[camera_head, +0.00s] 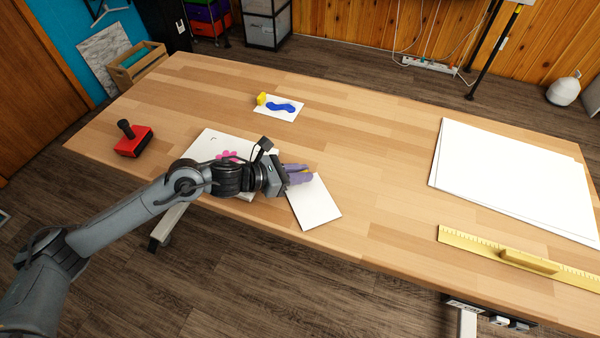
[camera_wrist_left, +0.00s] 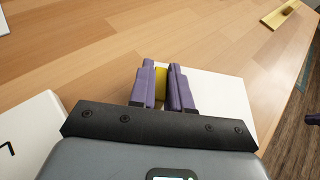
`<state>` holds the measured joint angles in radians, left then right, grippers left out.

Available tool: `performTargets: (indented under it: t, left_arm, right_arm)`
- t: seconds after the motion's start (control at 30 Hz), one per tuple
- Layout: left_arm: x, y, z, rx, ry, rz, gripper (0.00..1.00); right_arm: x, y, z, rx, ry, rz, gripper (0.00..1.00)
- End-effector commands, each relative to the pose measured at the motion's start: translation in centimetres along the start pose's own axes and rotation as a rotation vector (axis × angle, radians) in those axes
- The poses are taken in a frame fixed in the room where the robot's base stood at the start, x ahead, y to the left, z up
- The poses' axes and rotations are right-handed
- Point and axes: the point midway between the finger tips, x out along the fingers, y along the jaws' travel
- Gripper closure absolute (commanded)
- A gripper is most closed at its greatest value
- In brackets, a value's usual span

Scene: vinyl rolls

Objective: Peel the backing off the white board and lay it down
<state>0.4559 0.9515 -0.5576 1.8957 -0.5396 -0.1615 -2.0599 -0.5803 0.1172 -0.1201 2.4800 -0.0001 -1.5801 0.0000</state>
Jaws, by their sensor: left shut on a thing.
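A plain white rectangular board (camera_head: 315,205) lies on the table near its front edge, just beyond my left gripper's fingers. It also shows in the left wrist view (camera_wrist_left: 225,95), beneath and to the right of the fingers. My left gripper (camera_head: 300,174) has purple fingers and is low over the board's far left corner. In the left wrist view its fingers (camera_wrist_left: 161,88) are shut on a small yellow piece (camera_wrist_left: 160,80). I cannot tell whether this piece is joined to the board or its backing. No lifted backing layer shows.
A white sheet with a pink shape (camera_head: 205,149) lies partly under my left arm. A card with a blue shape (camera_head: 285,109) and yellow block (camera_head: 262,99), a red tool (camera_head: 133,143), large white sheets (camera_head: 515,180) and a yellow ruler (camera_head: 520,259) lie around. The table's middle is clear.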

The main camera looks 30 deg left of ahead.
Motion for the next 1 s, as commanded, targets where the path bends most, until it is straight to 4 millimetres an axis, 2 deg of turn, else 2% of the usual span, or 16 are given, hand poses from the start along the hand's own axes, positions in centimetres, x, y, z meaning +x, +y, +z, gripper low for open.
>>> performTargets:
  t: [0.4,0.43,0.6,0.83,1.0]
  left_arm:
    - [0.06,0.00,-0.15,0.001,0.000,0.000,1.00]
    - [0.06,0.00,-0.15,0.001,0.000,0.000,0.81]
    - [0.06,0.01,-0.16,0.000,0.000,0.000,0.55]
    - [0.06,0.01,-0.19,0.000,0.000,0.000,0.51]
    - [0.06,0.01,-0.19,0.000,0.000,0.000,0.25]
  right_arm:
    - [0.54,-0.07,0.17,0.002,0.000,-0.002,1.00]
    - [0.53,-0.07,0.17,0.002,0.000,-0.002,1.00]
    - [0.54,-0.01,0.18,0.000,0.000,0.000,1.00]
    - [0.55,0.14,0.22,-0.007,-0.001,0.005,1.00]
    - [0.55,0.15,0.23,-0.007,-0.001,0.006,1.00]
